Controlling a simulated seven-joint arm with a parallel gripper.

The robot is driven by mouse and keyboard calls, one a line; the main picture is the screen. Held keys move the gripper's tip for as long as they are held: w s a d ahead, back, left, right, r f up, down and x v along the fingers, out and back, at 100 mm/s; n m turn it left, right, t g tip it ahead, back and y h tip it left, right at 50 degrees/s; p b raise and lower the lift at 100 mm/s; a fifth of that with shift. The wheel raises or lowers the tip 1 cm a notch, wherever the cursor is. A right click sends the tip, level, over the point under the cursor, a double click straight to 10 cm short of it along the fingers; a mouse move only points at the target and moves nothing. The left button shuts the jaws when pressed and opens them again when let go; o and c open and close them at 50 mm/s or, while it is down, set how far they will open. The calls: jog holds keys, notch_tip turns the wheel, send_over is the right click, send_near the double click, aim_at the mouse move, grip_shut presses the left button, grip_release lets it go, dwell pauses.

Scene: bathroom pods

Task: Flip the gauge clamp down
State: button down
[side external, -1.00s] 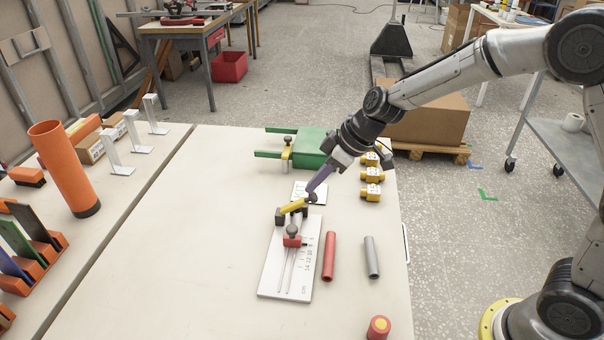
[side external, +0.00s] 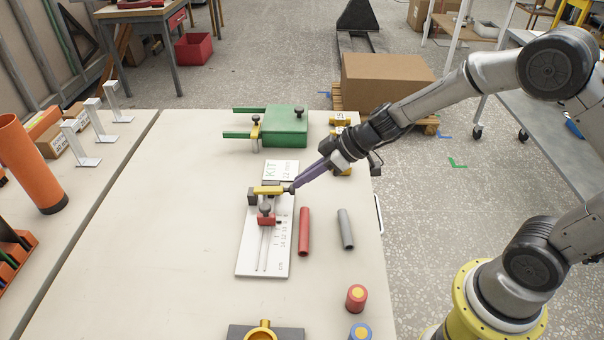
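The gauge (side external: 250,255) is a white board with a cm scale, a slot and a red slider with a dark knob (side external: 266,213). Its yellow clamp bar (side external: 268,190) lies about level across the dark blocks at the board's far end. A small dark knob (side external: 291,188) shows at the bar's right end. My gripper (side external: 296,184) has purple fingers that reach down from the upper right to this knob. The fingertips are close together at the knob. Whether they grip it or only touch it, I cannot tell.
A red rod (side external: 304,232) and a grey rod (side external: 345,229) lie right of the gauge.

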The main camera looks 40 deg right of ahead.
jog(key=shift+s+f+t+y, duration=0.25)
jog(key=shift+f+y, duration=0.1)
jog(key=shift+f, duration=0.45)
jog(key=shift+s+f+t+y, duration=0.25)
jog(key=shift+f+y, duration=0.1)
jog(key=shift+f, duration=0.5)
notch_tip(320, 180, up, 5)
jog(key=d, duration=0.1)
jog(key=shift+t, duration=0.4)
jog(key=s+d+f, duration=0.1)
jog(key=s+d, duration=0.1)
jog(key=s+d+f, duration=0.1)
jog(key=d, duration=0.1)
jog(key=s+d+f, duration=0.1)
jog(key=s+d, duration=0.1)
jog(key=shift+s+d+f, duration=0.15)
jog(key=shift+s+f, duration=0.1)
jog(key=shift+s, duration=0.05)
